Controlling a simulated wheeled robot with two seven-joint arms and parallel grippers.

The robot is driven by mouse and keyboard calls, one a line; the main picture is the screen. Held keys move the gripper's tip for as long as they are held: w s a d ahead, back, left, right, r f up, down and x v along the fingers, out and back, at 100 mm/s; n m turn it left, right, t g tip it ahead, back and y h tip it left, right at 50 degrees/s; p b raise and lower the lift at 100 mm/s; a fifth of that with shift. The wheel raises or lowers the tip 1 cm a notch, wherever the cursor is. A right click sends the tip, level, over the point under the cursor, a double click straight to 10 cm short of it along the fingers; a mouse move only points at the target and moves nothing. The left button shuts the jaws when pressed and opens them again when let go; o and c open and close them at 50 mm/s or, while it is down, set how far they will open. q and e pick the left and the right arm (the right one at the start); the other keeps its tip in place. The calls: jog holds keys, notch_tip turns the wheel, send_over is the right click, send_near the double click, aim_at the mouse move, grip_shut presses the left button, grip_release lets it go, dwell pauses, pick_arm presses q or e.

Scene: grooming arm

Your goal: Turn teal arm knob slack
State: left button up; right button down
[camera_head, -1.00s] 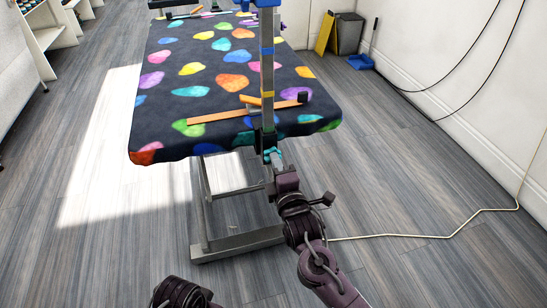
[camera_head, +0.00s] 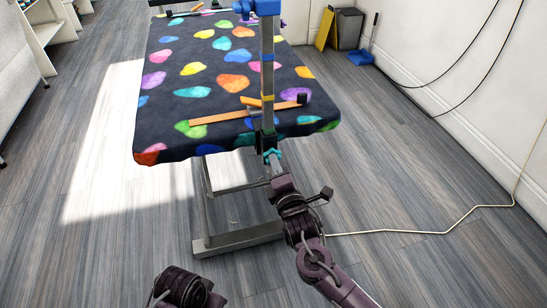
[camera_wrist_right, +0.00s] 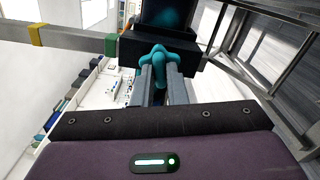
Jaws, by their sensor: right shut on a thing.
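The teal knob (camera_head: 272,155) sits low on the clamp of the upright grooming arm (camera_head: 267,85), at the table's near edge. In the right wrist view the teal knob (camera_wrist_right: 158,62) has rounded lobes and lies at the fingertips, below a dark clamp block (camera_wrist_right: 160,48). My right gripper (camera_head: 274,164) reaches up to it from below and is shut on it; the wrist view shows both fingers (camera_wrist_right: 161,80) close around its lower part. Part of the knob is hidden by the fingers. My left arm shows only as dark links at the bottom; its gripper is out of view.
The grooming table (camera_head: 175,112) has a dark cover with bright spots and a metal leg frame (camera_head: 236,240). An orange strip (camera_head: 220,117) lies near its front edge. A pale cord (camera_head: 440,231) runs over the floor at right. Open floor surrounds the table's front.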

jog(key=shift+f+n+p, duration=0.1)
jog(key=shift+n+p, duration=0.8)
jog(key=shift+n, duration=0.3)
jog(key=n+p, duration=0.2)
jog(key=shift+n, duration=0.3)
jog(key=c, duration=1.4)
grip_release()
jog(key=shift+o, duration=0.2)
